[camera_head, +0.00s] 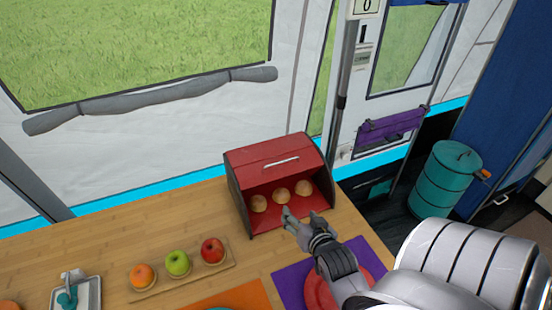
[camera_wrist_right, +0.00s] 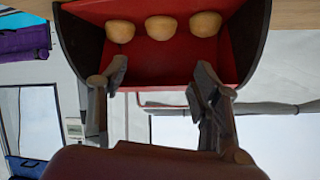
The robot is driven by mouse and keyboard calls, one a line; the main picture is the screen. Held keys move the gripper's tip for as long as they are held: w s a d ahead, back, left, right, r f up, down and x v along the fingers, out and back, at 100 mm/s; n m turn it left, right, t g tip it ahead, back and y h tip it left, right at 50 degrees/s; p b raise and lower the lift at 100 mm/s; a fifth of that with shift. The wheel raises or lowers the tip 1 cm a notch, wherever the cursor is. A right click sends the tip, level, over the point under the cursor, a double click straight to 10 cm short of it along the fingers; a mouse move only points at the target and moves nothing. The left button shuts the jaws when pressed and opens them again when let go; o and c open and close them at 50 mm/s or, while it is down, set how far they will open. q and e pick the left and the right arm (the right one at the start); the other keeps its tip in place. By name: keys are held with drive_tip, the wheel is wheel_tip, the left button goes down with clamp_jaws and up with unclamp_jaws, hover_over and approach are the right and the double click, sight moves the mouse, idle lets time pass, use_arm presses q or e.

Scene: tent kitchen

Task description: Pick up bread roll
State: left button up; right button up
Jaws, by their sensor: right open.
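Three bread rolls sit in a row inside an open red bread box (camera_head: 275,157) on the wooden counter. In the head view they are the left roll (camera_head: 259,203), the middle roll (camera_head: 281,195) and the right roll (camera_head: 303,187). The right wrist view is upside down and shows the rolls along the top, with the middle roll (camera_wrist_right: 161,27) between the other two. My right gripper (camera_head: 287,213) is in front of the box opening, close to its front edge. It is open and empty, with its fingers (camera_wrist_right: 160,75) apart and pointing at the rolls. My left gripper is not in view.
A wooden tray (camera_head: 190,278) holds an orange, a green apple and a red apple left of the box. A red plate (camera_head: 320,292) on a purple mat (camera_head: 290,286) lies below my right arm. A teal barrel (camera_head: 444,180) stands beyond the counter at right.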

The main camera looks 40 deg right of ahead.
approach(284, 197)
drive_tip(key=x, duration=0.5)
drive_tip(key=shift+w+r, duration=0.1)
drive_tip(key=shift+r, duration=0.25)
drive_tip(key=shift+w+d+f, duration=0.2)
drive_tip(key=shift+w+f, duration=0.05)
drive_tip(key=shift+w, duration=0.1)
drive_tip(key=x, duration=0.5)
drive_tip(key=shift+s+f+p, duration=0.1)
drive_tip(key=shift+f+p, duration=0.15)
drive_tip(key=shift+p, duration=0.1)
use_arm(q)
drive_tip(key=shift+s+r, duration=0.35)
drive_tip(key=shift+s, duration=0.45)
use_arm(e)
drive_tip(key=shift+c, duration=0.2)
drive_tip(key=c, duration=0.5)
